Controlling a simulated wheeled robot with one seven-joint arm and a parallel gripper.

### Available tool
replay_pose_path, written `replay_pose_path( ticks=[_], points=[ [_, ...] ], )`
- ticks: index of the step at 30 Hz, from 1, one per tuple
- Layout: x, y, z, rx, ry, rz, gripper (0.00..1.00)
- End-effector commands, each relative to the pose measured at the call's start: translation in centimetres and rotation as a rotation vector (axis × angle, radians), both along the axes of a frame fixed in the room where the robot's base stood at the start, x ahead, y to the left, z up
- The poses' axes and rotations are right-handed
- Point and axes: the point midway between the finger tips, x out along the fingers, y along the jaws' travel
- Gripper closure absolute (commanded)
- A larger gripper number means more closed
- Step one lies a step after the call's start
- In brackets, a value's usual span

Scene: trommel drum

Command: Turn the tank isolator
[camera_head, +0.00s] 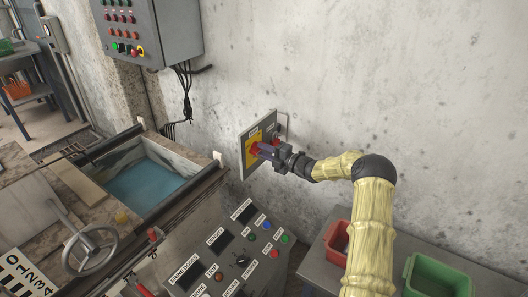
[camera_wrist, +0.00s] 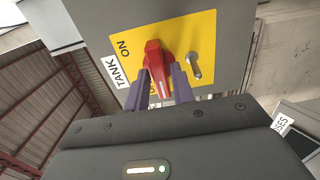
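The tank isolator is a red rotary handle (camera_wrist: 158,62) on a yellow plate (camera_wrist: 200,28). In the wrist view it stands between the two purple fingers of my gripper (camera_wrist: 160,72), one on each side. "ON" and "TANK" show to the left of the handle; other lettering is partly hidden by a finger. The handle's lower end points down in the wrist view, between the fingers. I cannot tell whether the fingertips press on it or stand just clear. In the head view my gripper (camera_head: 264,150) reaches the panel from the right and partly covers the handle.
A small metal peg (camera_wrist: 194,66) sits right of the handle. The grey isolator panel (camera_head: 246,168) is on the concrete wall. A control console (camera_head: 228,262) and a water tank (camera_head: 145,182) are below left. Red (camera_head: 332,248) and green (camera_head: 440,272) bins stand lower right.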

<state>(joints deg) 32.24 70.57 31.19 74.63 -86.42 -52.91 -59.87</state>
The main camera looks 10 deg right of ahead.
Motion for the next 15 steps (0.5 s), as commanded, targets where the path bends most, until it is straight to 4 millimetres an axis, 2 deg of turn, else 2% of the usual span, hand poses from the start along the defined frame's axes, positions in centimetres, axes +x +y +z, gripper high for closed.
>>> replay_pose_path(
  ticks=[9,13,15],
  points=[
    [0.29,0.30,0.06,0.001,-0.001,0.000,0.75],
    [0.28,0.28,0.05,0.001,-0.001,0.000,0.99],
    [0.28,0.27,0.05,0.001,-0.001,0.000,1.00]
  ],
)
